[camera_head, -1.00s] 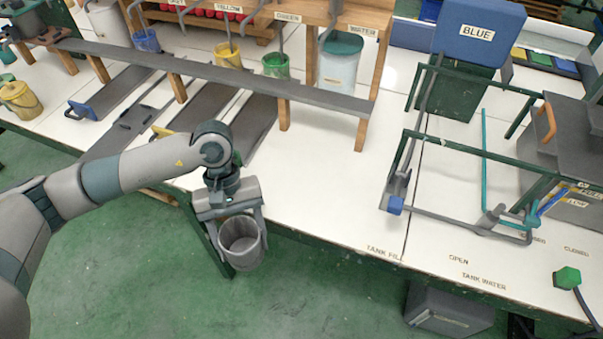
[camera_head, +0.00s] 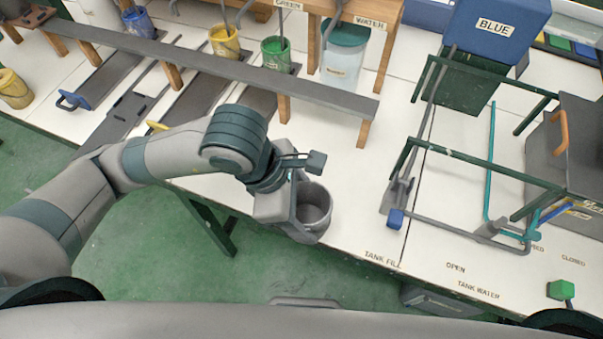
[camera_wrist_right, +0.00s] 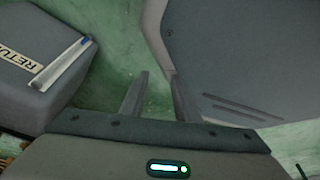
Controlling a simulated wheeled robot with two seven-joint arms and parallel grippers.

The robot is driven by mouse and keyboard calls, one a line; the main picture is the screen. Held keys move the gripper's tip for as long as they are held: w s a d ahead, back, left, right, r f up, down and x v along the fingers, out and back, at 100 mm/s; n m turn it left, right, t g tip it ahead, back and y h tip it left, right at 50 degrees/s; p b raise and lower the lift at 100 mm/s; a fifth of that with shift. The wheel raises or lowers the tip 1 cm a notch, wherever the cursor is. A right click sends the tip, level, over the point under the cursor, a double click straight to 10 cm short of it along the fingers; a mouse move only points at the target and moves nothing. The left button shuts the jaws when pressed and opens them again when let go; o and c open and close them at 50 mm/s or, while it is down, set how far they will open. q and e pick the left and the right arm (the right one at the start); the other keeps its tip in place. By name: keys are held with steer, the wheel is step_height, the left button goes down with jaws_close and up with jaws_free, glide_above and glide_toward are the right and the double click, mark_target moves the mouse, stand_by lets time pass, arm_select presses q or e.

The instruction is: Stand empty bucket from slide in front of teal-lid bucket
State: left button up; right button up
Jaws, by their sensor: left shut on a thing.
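My left gripper (camera_head: 300,210) is shut on a small grey empty bucket (camera_head: 318,214) and holds it near upright at the table's front edge. The bucket's open top faces the head camera and its inside looks bare; I cannot tell if its base touches the table. The teal-lid bucket (camera_head: 343,62), pale with a teal top, stands farther back behind the grey rail, under the WATER label. My right gripper (camera_wrist_right: 158,80) shows in the right wrist view with its two fingers apart and nothing between them.
The grey rail on wooden legs (camera_head: 240,72) runs between the held bucket and the teal-lid bucket. Blue, yellow (camera_head: 224,42) and green (camera_head: 276,54) buckets stand behind it. Green frame bars (camera_head: 470,148) stand to the right.

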arm_select(q)
steer(key=shift+d+r+n, duration=0.25)
steer(key=shift+r+n, duration=0.15)
arm_select(e)
steer(key=shift+w, duration=0.1)
